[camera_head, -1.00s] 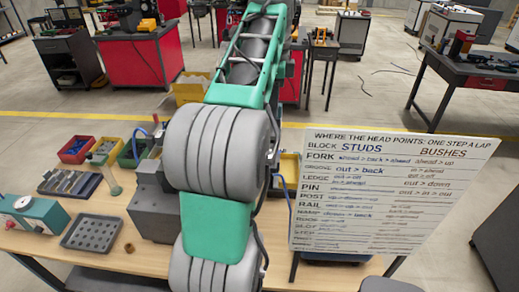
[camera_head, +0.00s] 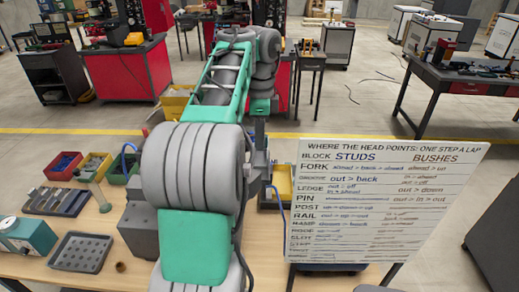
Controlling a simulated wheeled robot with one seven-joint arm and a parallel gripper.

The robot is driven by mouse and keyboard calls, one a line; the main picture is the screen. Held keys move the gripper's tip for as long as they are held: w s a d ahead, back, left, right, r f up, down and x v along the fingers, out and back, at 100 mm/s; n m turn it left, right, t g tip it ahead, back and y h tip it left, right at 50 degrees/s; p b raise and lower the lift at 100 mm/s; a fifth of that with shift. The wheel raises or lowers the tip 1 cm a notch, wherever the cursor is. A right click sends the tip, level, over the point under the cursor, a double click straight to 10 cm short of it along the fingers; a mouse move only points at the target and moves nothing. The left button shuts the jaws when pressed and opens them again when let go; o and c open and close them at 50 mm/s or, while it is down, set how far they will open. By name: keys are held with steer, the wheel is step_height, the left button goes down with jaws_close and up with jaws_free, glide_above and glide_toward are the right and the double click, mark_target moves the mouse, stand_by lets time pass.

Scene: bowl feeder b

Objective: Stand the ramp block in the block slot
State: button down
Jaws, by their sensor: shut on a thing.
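My arm, green and grey, fills the middle of the head view from the bottom edge to the top. My gripper is not visible; the arm appears to hide its end. I cannot make out the ramp block or the block slot. A dark grey boxy machine (camera_head: 138,228) stands on the wooden table (camera_head: 62,270), partly behind my arm.
Left on the table are a perforated grey tray (camera_head: 80,252), a slotted dark rack (camera_head: 57,201), a green device (camera_head: 27,238), and red (camera_head: 62,166) and green (camera_head: 121,170) bins. A yellow bin (camera_head: 283,182) and a written sign (camera_head: 385,205) stand right of my arm.

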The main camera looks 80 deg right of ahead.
step_height(320, 180, down, 4)
steer(key=b, duration=0.3)
steer(key=shift+r, duration=0.2)
steer(key=shift+f, duration=0.15)
steer(key=c, duration=1.4)
jaws_free()
steer(key=shift+o, duration=0.2)
step_height(320, 180, up, 4)
steer(key=p, duration=0.3)
steer(key=shift+f, duration=0.1)
steer(key=shift+a+r+p, duration=0.1)
steer(key=shift+r+p, duration=0.2)
steer(key=shift+r, duration=1.7)
